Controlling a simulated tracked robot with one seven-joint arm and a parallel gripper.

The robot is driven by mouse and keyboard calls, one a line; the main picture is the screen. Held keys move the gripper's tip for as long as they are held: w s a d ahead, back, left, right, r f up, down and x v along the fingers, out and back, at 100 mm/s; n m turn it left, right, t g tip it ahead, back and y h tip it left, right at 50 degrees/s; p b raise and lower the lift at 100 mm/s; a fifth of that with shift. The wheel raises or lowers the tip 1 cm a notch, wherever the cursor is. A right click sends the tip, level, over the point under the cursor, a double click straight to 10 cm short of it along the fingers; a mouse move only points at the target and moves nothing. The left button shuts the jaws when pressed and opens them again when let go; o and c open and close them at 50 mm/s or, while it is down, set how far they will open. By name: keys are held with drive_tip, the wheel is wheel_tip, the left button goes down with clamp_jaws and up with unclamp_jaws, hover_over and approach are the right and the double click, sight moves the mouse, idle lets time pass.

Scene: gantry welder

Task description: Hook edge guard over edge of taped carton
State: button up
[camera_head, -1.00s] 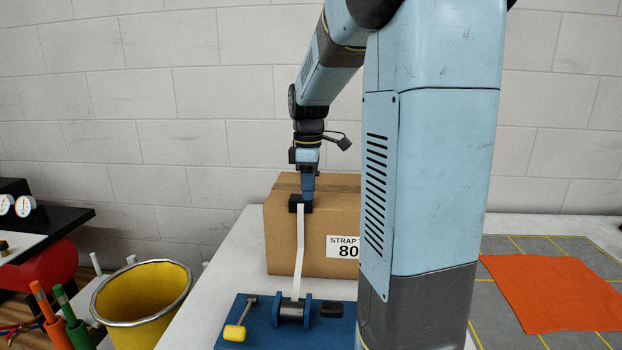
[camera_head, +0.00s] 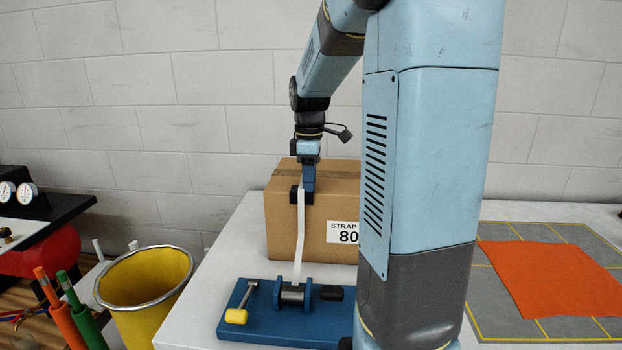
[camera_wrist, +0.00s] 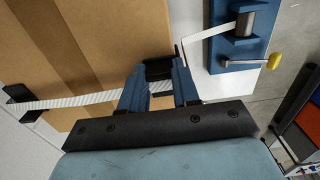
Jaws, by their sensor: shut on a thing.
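The taped carton (camera_head: 285,230) stands upright on the table, brown with a tape band on top. The black edge guard (camera_head: 294,196) is at its front top edge, over the white strap (camera_head: 300,245). My gripper (camera_head: 308,187) points down and is shut on the guard. In the wrist view, my gripper's blue fingers (camera_wrist: 160,72) stand on either side of the guard (camera_wrist: 157,68), at the carton's edge. The fingers hide part of the guard, so I cannot tell whether it sits flush. A second black guard (camera_wrist: 18,97) is on the carton's opposite edge.
A blue strap tensioner (camera_head: 260,322) with a yellow-tipped handle sits in front of the carton. A yellow bin (camera_head: 145,285) stands left of the table. An orange cloth (camera_head: 550,278) lies on the grid mat at right. My arm column hides the carton's right side.

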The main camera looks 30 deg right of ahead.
drive_tip(key=o, duration=1.1)
wheel_tip(320, 180, up, 14)
drive_tip(key=shift+f, duration=0.15)
drive_tip(key=s+a+f+m+t, duration=0.2)
drive_tip(key=s+a+m, duration=0.1)
drive_tip(key=s, duration=0.4)
drive_tip(key=s+a+f+m+t, duration=0.1)
drive_tip(key=s+a+f+m, duration=0.2)
drive_tip(key=s+a+m, duration=0.1)
drive_tip(key=s+a+f+m+t, duration=0.2)
drive_tip(key=s+a+f+m, duration=0.1)
drive_tip(key=s, duration=0.6)
drive_tip(key=shift+s+a+m+t, duration=0.2)
drive_tip(key=shift+a+m, duration=0.1)
drive_tip(key=shift+a, duration=0.15)
drive_tip(key=shift+s+a+m+t, duration=0.15)
drive_tip(key=shift+a+m, duration=0.15)
drive_tip(key=shift+a, duration=0.15)
